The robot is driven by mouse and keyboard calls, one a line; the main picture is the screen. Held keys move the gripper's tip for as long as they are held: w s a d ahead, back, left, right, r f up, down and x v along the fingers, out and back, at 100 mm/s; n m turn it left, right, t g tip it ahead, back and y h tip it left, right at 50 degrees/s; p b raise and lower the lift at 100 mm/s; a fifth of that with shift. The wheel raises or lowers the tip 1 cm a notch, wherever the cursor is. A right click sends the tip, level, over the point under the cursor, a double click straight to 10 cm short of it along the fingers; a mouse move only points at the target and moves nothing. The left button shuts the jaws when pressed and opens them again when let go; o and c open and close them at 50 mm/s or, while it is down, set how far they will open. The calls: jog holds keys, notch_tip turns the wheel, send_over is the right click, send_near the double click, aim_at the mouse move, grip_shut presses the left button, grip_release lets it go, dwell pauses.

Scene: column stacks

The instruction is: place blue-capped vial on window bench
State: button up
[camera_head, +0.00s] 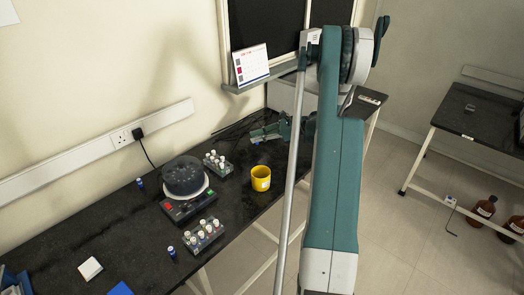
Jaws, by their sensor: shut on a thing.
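Two small blue-capped vials stand upright on the long black bench (108,236) along the left wall. One vial (140,183) is left of the round dark centrifuge-like device, and the other vial (172,252) is nearer, beside a vial rack. The bench runs to below the dark window. My gripper (256,136) is low over the far part of this bench, behind the yellow cup and well away from both vials. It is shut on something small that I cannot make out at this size. My arm hides part of the far bench end.
The round device (184,177), two racks of white-capped vials (217,165) (204,235), a red-and-green-button box (188,207) and a yellow cup (261,178) stand on the bench. A sill (270,76) holds a calendar (250,65). Another dark bench (478,112) is at right, with brown bottles (484,210) below.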

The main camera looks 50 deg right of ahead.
aim_at(257, 144)
jog(key=shift+f, duration=1.6)
jog(key=shift+f+b, duration=0.6)
jog(key=shift+f, duration=1.25)
jog(key=shift+f, duration=0.15)
jog(key=o, duration=0.7)
jog(key=shift+r, duration=0.2)
jog(key=p+v, duration=0.1)
jog(key=v, duration=1.1)
jog(key=shift+p, duration=0.35)
